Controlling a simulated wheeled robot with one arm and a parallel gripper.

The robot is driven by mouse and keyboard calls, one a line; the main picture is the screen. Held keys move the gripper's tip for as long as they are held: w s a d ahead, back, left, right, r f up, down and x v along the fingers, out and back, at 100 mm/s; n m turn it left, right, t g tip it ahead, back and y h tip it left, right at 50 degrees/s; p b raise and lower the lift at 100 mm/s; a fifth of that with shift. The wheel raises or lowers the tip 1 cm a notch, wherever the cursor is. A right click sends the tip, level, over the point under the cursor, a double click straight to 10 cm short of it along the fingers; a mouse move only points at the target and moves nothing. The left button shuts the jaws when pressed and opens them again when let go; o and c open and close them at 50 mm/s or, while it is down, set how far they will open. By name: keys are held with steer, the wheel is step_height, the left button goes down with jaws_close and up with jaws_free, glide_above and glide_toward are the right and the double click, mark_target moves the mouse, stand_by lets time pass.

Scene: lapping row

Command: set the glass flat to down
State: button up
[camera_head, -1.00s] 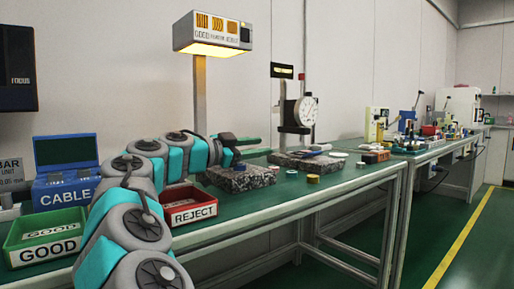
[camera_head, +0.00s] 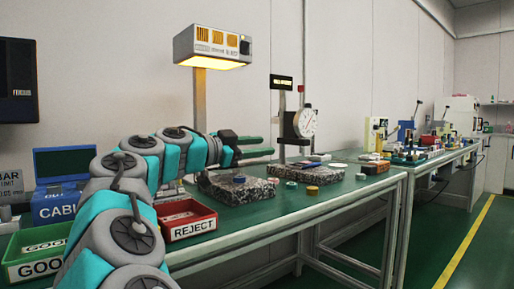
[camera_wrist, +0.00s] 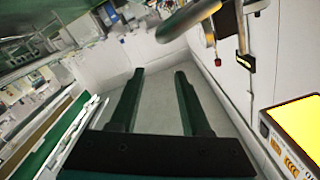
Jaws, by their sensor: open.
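My gripper (camera_head: 264,147) is open, with its two dark green fingers pointing right above the granite blocks. In the wrist view the fingers (camera_wrist: 157,80) are apart with nothing between them. A small blue disc (camera_head: 239,179) lies on the left granite block (camera_head: 240,190), below and left of the fingertips. I cannot tell for sure whether this is the glass flat. The lamp (camera_head: 212,45) with a glowing underside stands over the left block; its yellow panel (camera_wrist: 303,122) shows at the lower right of the wrist view.
A dial gauge stand (camera_head: 302,125) rises behind the right granite block (camera_head: 305,174). Loose discs, one yellow (camera_head: 312,190), lie at the bench front. The red REJECT bin (camera_head: 188,220) and green GOOD bin (camera_head: 38,255) sit left. A blue CABLE box (camera_head: 58,202) is behind my arm.

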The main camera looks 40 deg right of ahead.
steer(key=s+a+r, duration=0.1)
steer(key=s+a, duration=0.5)
steer(key=s, duration=0.5)
steer(key=shift+s+r, duration=0.15)
steer(key=shift+s, duration=0.1)
steer(key=shift+a, duration=0.1)
steer(key=shift+c, duration=0.3)
